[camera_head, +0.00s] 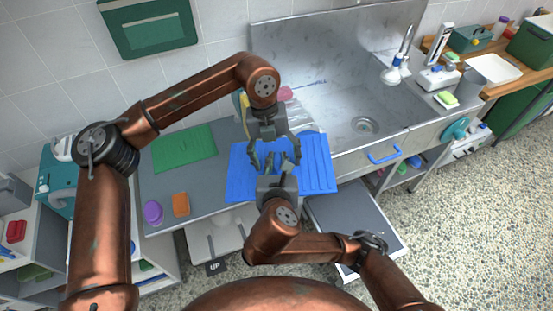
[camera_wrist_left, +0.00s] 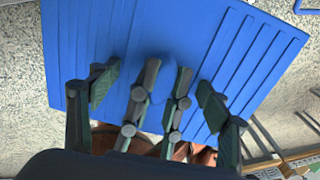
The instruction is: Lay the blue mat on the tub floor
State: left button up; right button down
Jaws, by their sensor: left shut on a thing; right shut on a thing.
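The blue mat (camera_head: 316,165) is ribbed and spread nearly flat. In the head view it overlaps the grey counter's front right part and the tub's front left corner. It fills much of the left wrist view (camera_wrist_left: 225,50), with speckled floor past its edges. My left gripper (camera_head: 272,157) is shut on the mat near its middle, reaching from the far side; its fingers also show in the wrist view (camera_wrist_left: 157,82). My right gripper (camera_head: 282,168) is shut on it from the near side, close to the left one. The steel tub (camera_head: 335,108) has its drain at right; the fingertips' exact contact is hidden.
A green mat (camera_head: 184,148), a purple oval item (camera_head: 153,212) and an orange block (camera_head: 181,204) lie on the grey counter (camera_head: 215,197). A faucet (camera_head: 405,48) stands at the tub's back right. A grey-topped platform (camera_head: 355,220) stands below the tub front.

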pick_arm(q)
jog(key=shift+f, duration=0.4)
jog(key=c, duration=1.1)
pick_arm(e)
jog(key=shift+a+r, duration=0.15)
jog(key=shift+r, duration=0.35)
jog(key=c, duration=2)
grip_release()
pick_arm(q)
grip_shut()
pick_arm(e)
jog(key=shift+o, duration=1.3)
pick_arm(q)
jog(key=shift+a, duration=0.1)
